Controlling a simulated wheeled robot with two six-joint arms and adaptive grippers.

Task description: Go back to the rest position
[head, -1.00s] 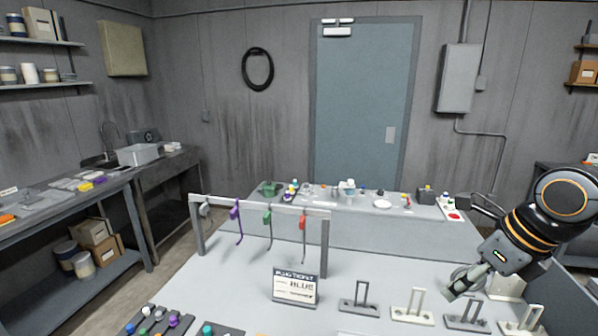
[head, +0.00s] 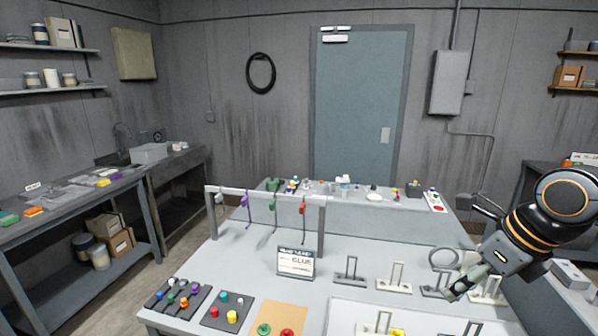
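My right gripper (head: 458,288) hangs over the right part of the pale worktable (head: 375,246), pointing down and left. Nothing shows clearly in it, and its fingers blend together, so its opening is unclear. It overlaps the grey upright stands behind it; I cannot tell whether it touches any. My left gripper is out of view.
A rail (head: 264,192) with several coloured hooks stands on the table's left. A sign card (head: 296,262) stands mid-table. Trays of coloured plugs (head: 180,294) lie front left, beside an orange mat (head: 282,318). Grey stands (head: 349,271) line the right. A cluttered bench (head: 345,210) stands behind.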

